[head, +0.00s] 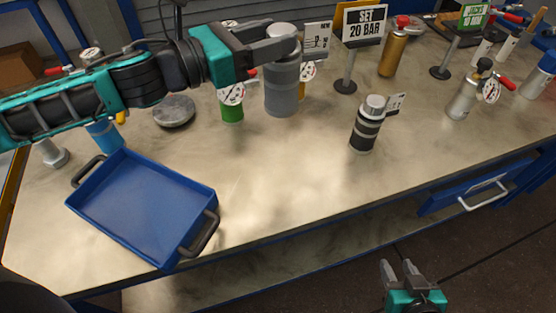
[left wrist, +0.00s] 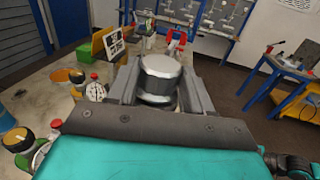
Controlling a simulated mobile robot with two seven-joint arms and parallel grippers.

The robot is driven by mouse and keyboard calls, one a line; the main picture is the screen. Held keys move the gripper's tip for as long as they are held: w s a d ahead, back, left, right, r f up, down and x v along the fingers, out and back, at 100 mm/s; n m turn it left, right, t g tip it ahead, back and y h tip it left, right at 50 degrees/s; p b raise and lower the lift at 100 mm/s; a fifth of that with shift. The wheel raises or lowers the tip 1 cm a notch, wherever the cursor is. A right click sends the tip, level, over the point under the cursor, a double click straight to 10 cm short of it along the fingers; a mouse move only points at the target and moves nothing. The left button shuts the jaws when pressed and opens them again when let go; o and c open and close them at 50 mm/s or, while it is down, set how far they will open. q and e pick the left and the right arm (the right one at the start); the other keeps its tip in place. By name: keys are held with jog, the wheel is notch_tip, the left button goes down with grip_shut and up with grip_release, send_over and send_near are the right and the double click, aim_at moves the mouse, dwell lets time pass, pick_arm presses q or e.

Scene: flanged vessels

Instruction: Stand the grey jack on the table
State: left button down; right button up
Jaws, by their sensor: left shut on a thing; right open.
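The grey jack (head: 282,92) is an upright grey cylinder with a pale cap, over the back middle of the table (head: 270,190). My left gripper (head: 284,47) reaches in from the left and is shut on the jack near its top. In the left wrist view the jack's pale cap (left wrist: 160,72) sits between the two fingers. The jack's base is at or close to the table top; I cannot tell whether it touches. My right gripper (head: 405,272) is open and empty, low in front of the table.
A green vessel with a gauge (head: 232,108) stands just left of the jack. A black banded vessel (head: 368,125) stands to its right, and a "SET 20 BAR" sign (head: 364,27) behind. A blue tray (head: 145,205) lies at the front left. The front middle is clear.

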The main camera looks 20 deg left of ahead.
aim_at(269, 112)
pick_arm(q)
notch_tip(269, 112, down, 14)
jog(key=b, duration=0.3)
jog(key=shift+f, duration=0.25)
jog(key=shift+f+b, duration=0.3)
jog(key=shift+f, duration=2.3)
jog(key=shift+f, duration=0.1)
jog(key=shift+c, duration=2.4)
grip_release()
jog(key=shift+f, duration=0.1)
